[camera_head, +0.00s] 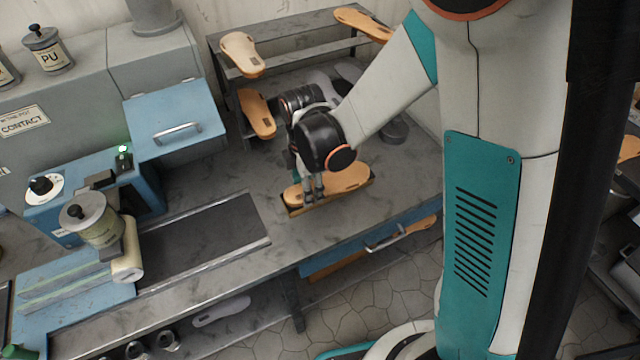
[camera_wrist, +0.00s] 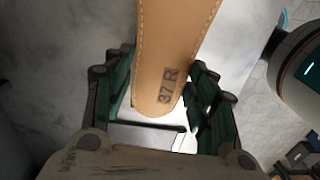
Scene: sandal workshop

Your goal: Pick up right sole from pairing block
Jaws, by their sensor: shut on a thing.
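The tan right sole (camera_head: 346,179) is at the pairing block (camera_head: 330,202) on the grey bench. In the wrist view the sole (camera_wrist: 170,50) shows a stamp reading "37 R" near its rounded end. My gripper (camera_head: 312,193) points down at the left end of the sole. The far end of the sole is out of the wrist view.
A rack (camera_head: 295,62) behind holds a pale sole (camera_head: 241,54) and tan soles (camera_head: 257,113). A dark conveyor belt (camera_head: 200,235) lies left of the block. A blue machine (camera_head: 172,122) with a handled hood stands behind it. The bench front edge is close to the block.

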